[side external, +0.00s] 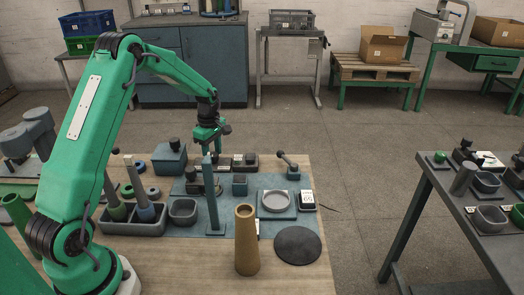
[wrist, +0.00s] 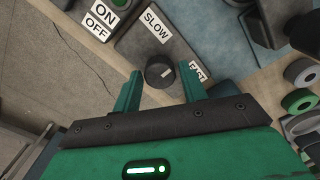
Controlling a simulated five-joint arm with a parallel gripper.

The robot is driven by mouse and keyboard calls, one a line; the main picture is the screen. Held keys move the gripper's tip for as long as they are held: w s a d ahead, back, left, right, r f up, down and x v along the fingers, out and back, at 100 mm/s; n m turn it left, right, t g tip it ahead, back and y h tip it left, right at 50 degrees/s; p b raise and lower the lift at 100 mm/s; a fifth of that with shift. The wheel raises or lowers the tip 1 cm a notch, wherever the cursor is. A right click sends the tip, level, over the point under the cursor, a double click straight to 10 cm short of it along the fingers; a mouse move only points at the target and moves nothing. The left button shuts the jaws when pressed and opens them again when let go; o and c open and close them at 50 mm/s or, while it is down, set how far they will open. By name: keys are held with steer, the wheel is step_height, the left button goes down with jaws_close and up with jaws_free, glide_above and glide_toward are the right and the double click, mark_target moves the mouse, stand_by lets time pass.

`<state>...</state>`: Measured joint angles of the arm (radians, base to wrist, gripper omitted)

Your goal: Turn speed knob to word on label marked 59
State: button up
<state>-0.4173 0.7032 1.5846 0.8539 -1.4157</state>
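The speed knob (wrist: 159,72) is a dark round knob with a small pale mark toward its right side. It sits on a dark housing with a white SLOW label (wrist: 156,24) above it and a FAST label (wrist: 197,72) to its right, partly covered by a finger. My gripper (wrist: 162,76) is open, with one green finger on each side of the knob and gaps visible between. Contact or height cannot be told. In the side external view my gripper (side external: 210,146) is above the dark housings at the mat's back. No legible 59 shows.
An ON/OFF label (wrist: 102,20) lies left of SLOW. In the side view, a blue-grey post (side external: 212,205) stands in front of my gripper. A lever (side external: 290,167), a tan cone (side external: 246,243), a black disc (side external: 298,246) and a grey tray (side external: 117,228) are around the mat.

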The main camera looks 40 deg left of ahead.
steer(key=c, duration=0.6)
steer(key=shift+m, duration=0.3)
steer(key=m, duration=0.8)
steer(key=shift+m, duration=0.3)
steer(key=o, duration=1)
steer(key=shift+c, duration=0.2)
